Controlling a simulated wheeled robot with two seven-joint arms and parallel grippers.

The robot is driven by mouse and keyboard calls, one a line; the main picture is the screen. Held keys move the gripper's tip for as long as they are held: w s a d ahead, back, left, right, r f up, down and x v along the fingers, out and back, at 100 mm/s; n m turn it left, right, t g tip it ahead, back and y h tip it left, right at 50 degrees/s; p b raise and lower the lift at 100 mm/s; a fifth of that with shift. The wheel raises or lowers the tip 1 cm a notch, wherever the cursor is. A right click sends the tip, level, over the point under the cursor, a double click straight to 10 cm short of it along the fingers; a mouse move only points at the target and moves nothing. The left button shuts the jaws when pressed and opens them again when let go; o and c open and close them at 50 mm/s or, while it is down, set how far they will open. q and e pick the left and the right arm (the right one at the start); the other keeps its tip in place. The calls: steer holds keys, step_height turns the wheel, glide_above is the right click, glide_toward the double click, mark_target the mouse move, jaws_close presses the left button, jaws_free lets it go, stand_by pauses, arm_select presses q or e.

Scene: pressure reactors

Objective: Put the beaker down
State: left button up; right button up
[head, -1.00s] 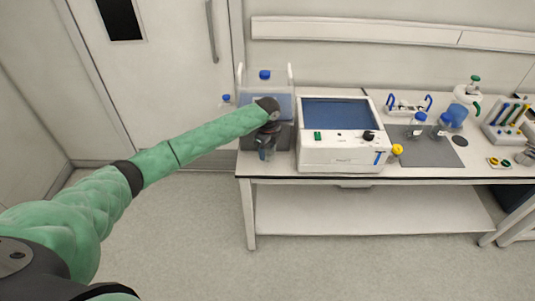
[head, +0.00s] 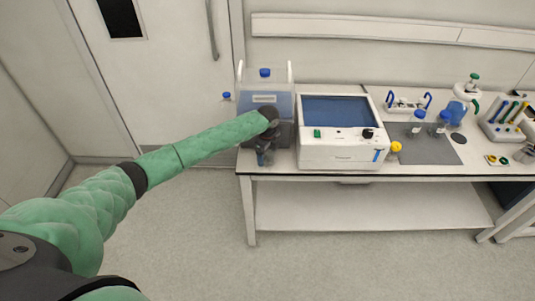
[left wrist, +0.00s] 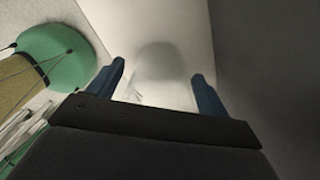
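My left gripper (head: 264,157) points down at the front left corner of the white table (head: 249,170), left of the boxy instrument. In the left wrist view its two blue fingers (left wrist: 160,85) stand apart over a pale surface. A faint grey round patch and a light streak show between them. I cannot tell whether these are the clear beaker or a shadow and reflection, so I cannot tell whether the fingers grip it. No beaker outline is clear in the head view either. My right gripper is not in view.
The white instrument with a blue screen (head: 338,112) stands just right of my gripper. A clear tank with a blue cap (head: 265,73) is behind it. Blue-capped bottles (head: 417,118) stand on or beside a grey mat (head: 432,152) farther right. The floor left of the table is clear.

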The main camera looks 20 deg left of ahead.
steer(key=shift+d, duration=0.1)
arm_select(q)
steer(key=shift+r, duration=0.45)
step_height(320, 180, up, 4)
steer(key=shift+r+b, duration=0.15)
steer(key=shift+b, duration=0.95)
step_height(320, 180, up, 7)
steer(key=b, duration=0.1)
steer(key=shift+b, duration=0.4)
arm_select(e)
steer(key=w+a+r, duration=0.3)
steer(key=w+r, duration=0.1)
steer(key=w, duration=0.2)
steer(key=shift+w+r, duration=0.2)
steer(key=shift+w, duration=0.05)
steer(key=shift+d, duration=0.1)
